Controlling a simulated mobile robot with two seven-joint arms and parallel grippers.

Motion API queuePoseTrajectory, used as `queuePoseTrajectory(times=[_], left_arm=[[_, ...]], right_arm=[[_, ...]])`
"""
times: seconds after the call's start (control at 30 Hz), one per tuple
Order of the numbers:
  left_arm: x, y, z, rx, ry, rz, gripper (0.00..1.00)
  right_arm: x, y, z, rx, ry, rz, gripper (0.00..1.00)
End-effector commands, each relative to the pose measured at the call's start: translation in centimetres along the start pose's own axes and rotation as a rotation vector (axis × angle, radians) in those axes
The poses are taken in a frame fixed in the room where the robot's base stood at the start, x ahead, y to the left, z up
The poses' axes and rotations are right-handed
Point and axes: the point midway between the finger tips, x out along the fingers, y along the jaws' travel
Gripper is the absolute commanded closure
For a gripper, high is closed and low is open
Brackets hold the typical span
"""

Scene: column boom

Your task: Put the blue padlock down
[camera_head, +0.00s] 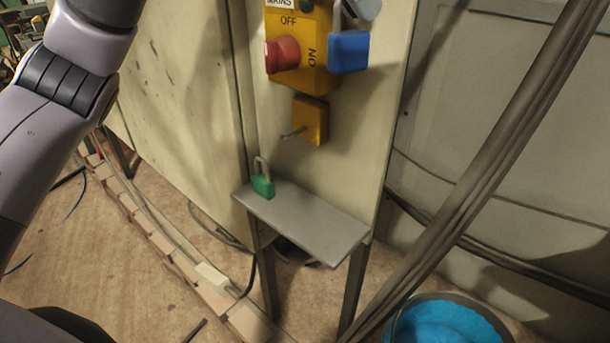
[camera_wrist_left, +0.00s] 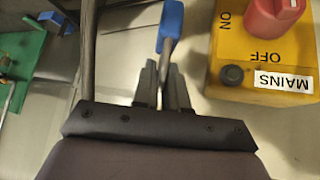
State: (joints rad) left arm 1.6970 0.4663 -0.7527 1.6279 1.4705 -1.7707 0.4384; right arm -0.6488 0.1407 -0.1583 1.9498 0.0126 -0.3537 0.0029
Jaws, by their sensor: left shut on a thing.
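The blue padlock (camera_head: 348,52) hangs body-down in the head view, overlapping the right edge of the yellow mains switch box (camera_head: 312,75). In the left wrist view the padlock (camera_wrist_left: 171,18) is just beyond the fingertips of my left gripper (camera_wrist_left: 163,82). That gripper is shut on it at the shackle end. In the head view only a grey bit of the gripper (camera_head: 362,8) shows at the top edge, above the padlock. The wrist view shows a gap between the padlock and the switch box (camera_wrist_left: 262,60). My right gripper is not in view.
A grey shelf (camera_head: 318,226) juts out below. A green padlock (camera_head: 263,187) stands at its left end; the rest is bare. A small yellow block (camera_head: 310,118) with a peg sits between box and shelf. A thick slanting cable bundle (camera_head: 480,170) and blue bucket (camera_head: 445,322) are right.

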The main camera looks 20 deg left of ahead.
Motion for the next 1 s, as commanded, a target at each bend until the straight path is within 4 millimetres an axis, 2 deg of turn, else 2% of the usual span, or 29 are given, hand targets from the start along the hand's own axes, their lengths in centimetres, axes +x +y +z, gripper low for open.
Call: queuePoseTrajectory(times=[0.03, 0.23, 0.33, 1.0], left_arm=[[0.4, 0.2, 0.2, 0.014, 0.002, 0.003, 1.0], [0.6, 0.1, 0.6, 0.045, 0.0, -0.003, 1.0], [1.7, -0.1, 1.6, 0.047, -0.003, -0.005, 1.0], [15.2, -1.2, 13.4, 0.046, -0.005, -0.003, 1.0]], right_arm=[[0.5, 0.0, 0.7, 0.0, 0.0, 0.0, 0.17], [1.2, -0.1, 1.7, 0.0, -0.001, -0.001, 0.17], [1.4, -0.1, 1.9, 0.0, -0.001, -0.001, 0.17], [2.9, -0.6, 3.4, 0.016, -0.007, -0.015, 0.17]])
